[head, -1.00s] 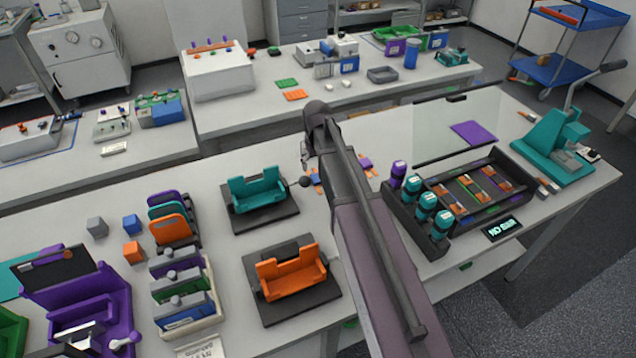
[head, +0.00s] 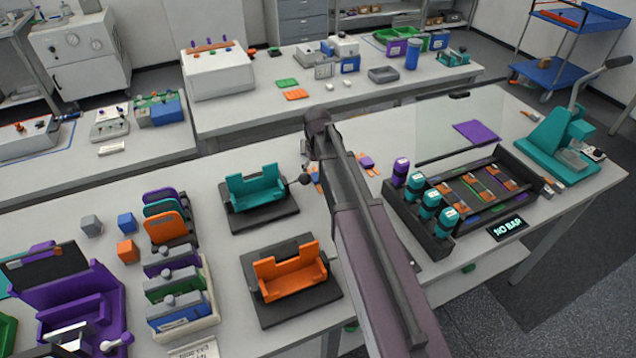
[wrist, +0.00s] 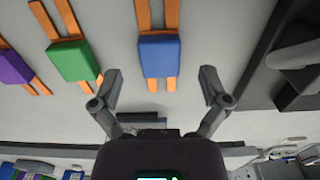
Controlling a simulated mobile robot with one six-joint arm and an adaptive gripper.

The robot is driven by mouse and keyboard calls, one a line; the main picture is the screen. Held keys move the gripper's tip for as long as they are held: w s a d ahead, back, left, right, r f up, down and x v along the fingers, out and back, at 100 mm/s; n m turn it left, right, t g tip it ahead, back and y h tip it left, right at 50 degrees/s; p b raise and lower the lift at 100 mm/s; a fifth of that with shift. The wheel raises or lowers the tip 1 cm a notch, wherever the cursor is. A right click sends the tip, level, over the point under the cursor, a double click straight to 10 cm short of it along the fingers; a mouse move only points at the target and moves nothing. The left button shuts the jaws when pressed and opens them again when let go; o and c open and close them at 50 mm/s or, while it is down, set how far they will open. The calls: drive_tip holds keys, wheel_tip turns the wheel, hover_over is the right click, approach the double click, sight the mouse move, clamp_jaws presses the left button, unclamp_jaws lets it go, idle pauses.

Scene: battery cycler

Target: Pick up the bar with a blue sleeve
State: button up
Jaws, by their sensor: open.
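The bar with a blue sleeve (wrist: 159,54) lies on the pale bench top in the wrist view, its orange prongs showing beyond both ends of the sleeve. My gripper (wrist: 162,86) is open and empty, with one finger to each side of the blue sleeve's line and the sleeve a little beyond the fingertips. A bar with a green sleeve (wrist: 75,60) and one with a purple sleeve (wrist: 14,66) lie to its left. In the head view my arm hides the gripper and most of these bars; the purple-sleeved bar (head: 367,161) shows right of the arm.
A dark fixture with a grey rounded knob (wrist: 294,56) is close on the right in the wrist view. In the head view, a teal cradle (head: 258,186) and an orange cradle (head: 290,273) stand left of my arm. A black tray (head: 448,240) with teal-capped cylinders stands right.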

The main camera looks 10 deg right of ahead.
drive_tip(key=shift+f+b, duration=0.65)
drive_tip(key=shift+f, duration=0.3)
drive_tip(key=c, duration=1.3)
drive_tip(key=shift+r, duration=0.2)
wheel_tip(320, 180, up, 10)
drive_tip(key=p, duration=1)
drive_tip(key=shift+f, duration=0.2)
drive_tip(key=shift+r, duration=0.1)
wheel_tip(320, 180, up, 8)
drive_tip(key=p, duration=0.8)
hover_over(317, 176)
